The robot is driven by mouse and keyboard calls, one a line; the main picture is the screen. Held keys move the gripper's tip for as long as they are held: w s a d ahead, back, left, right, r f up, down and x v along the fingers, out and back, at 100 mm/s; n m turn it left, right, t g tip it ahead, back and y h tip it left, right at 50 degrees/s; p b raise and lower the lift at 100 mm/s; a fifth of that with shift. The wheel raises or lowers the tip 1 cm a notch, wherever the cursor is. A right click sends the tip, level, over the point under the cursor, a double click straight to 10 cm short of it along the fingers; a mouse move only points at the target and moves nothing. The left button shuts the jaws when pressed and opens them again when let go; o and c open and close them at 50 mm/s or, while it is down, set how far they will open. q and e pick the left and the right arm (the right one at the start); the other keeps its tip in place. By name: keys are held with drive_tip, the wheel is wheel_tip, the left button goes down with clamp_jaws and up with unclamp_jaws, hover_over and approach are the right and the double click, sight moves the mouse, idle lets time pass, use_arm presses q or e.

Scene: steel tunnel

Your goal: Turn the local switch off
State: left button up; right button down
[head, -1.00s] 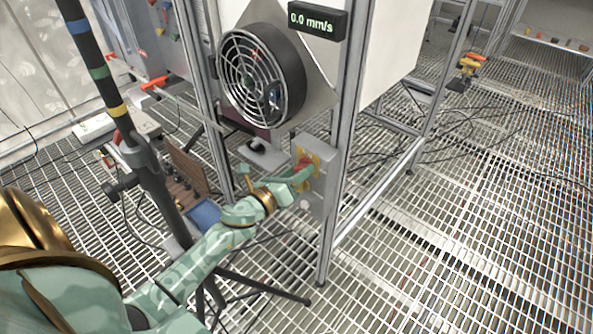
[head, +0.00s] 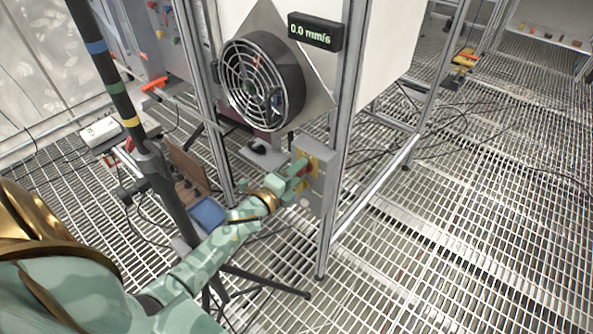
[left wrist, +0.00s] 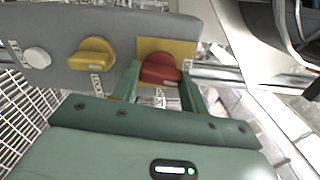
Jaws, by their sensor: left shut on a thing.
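The local switch is a red rotary knob (left wrist: 160,69) on a yellow plate (left wrist: 180,47), at one end of a grey switch box (left wrist: 100,28). In the head view the box (head: 318,190) is fixed to a metal frame post. My left gripper (left wrist: 158,85) is shut on the red knob, one finger on each side of it. In the head view the left gripper (head: 297,178) reaches the box from the left and partly covers the knob. A yellow knob (left wrist: 92,54) and a white round knob (left wrist: 37,57) sit beside it on the same box. My right gripper is not in view.
Open grating floor (head: 450,240) lies to the right.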

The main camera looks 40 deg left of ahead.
use_arm(q)
drive_tip(key=shift+n, duration=0.9)
drive_tip(key=o, duration=1)
drive_tip(key=shift+a, duration=0.1)
drive_tip(key=shift+s+p, duration=0.1)
drive_tip(key=shift+p, duration=0.2)
drive_tip(key=s, duration=0.4)
drive_tip(key=s+p, duration=0.1)
drive_tip(key=s, duration=0.3)
drive_tip(key=s+a+p, duration=0.1)
drive_tip(key=s, duration=0.2)
drive_tip(key=shift+s, duration=0.4)
